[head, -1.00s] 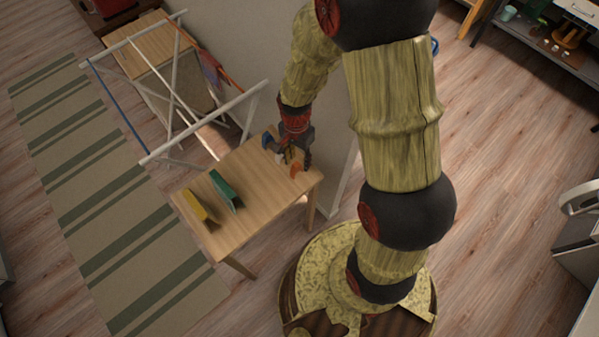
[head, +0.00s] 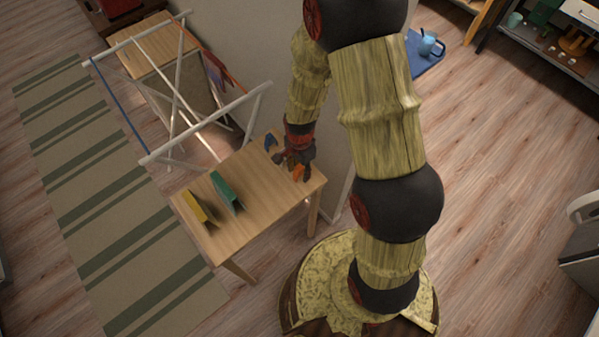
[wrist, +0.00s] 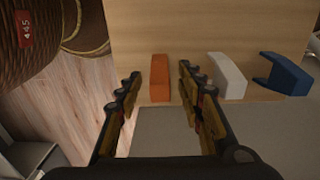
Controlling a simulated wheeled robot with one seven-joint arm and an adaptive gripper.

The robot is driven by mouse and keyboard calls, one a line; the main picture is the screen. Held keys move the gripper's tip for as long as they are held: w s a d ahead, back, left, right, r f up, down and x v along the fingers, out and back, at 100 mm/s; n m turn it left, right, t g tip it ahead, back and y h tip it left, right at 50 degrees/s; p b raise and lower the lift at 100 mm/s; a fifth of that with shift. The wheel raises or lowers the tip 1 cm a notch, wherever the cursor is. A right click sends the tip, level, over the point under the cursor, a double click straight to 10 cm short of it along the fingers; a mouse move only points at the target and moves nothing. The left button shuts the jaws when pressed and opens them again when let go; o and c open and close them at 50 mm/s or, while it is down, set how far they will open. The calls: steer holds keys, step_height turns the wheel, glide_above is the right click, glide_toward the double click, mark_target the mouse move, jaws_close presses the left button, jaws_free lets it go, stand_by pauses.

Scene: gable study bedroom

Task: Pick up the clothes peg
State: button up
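On the wooden table (head: 245,222) lie small pieces: an orange one (wrist: 159,78), a white one (wrist: 227,75) and a blue one with two prongs (wrist: 287,74) in the wrist view. Which of them is the clothes peg I cannot tell for sure. My gripper (wrist: 160,70) is open, its two fingers apart, with the orange piece showing between the fingertips; no contact is visible. In the head view my gripper (head: 292,164) is over the table's right end, close by the orange piece (head: 300,174). The blue piece (head: 270,141) is behind it.
A green wedge-like object (head: 224,190) and a yellow one (head: 197,208) stand on the table's left part. A white drying rack (head: 205,122) is behind the table, beside a wall. A striped rug (head: 105,200) lies left. A blue tray (head: 424,64) holds a mug.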

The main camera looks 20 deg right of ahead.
steer(key=shift+c, duration=1.4)
steer(key=c, duration=0.6)
steer(key=shift+c, duration=0.2)
